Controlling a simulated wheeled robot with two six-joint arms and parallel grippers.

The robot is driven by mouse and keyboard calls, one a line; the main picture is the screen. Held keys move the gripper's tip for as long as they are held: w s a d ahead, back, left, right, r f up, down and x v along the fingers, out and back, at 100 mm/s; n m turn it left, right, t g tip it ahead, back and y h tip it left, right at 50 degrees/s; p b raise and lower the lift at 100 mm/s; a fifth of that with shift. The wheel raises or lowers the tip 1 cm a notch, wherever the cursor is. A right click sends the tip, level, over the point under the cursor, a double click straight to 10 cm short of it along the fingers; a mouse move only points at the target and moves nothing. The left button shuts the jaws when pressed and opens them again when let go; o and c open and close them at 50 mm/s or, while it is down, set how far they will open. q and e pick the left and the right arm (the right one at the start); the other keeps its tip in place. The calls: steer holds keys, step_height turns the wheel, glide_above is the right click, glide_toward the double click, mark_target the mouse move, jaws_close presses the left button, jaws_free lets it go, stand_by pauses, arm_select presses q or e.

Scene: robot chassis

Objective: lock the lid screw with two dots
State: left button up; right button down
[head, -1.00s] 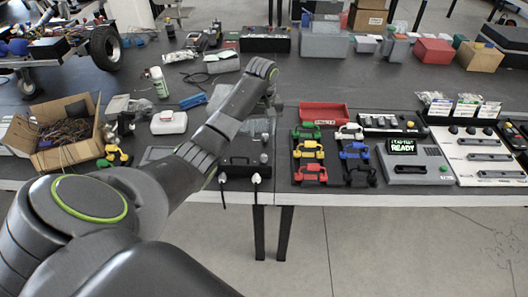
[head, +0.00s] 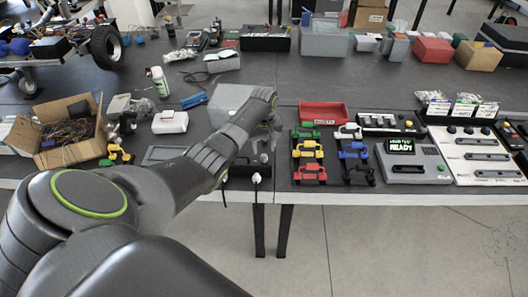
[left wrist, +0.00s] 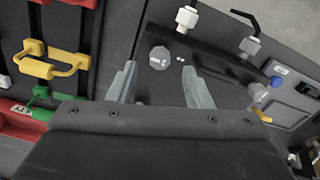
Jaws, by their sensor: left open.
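In the left wrist view, a grey faceted screw (left wrist: 160,58) stands on a dark lid, with two small white dots (left wrist: 181,59) beside it. My left gripper (left wrist: 160,88) is open, its two pale fingers apart, and the screw appears beyond the fingertips, roughly between them. I see nothing held. A second grey screw (left wrist: 257,91) stands to the right, near a blue round mark. In the head view, my left gripper (head: 272,128) hangs above the table's near part, and a grey knob (head: 263,158) shows just below it. My arm hides much of the lid. My right gripper is out of view.
Racks of coloured handles (head: 308,152) and a red tray (head: 323,112) stand to the right. A display box (head: 412,162) reads "READY". A grey bin (head: 230,98) lies behind my arm.

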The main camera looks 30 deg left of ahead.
mark_target(264, 156)
arm_select(q)
steer(key=shift+f, duration=1.85)
steer(key=c, duration=1)
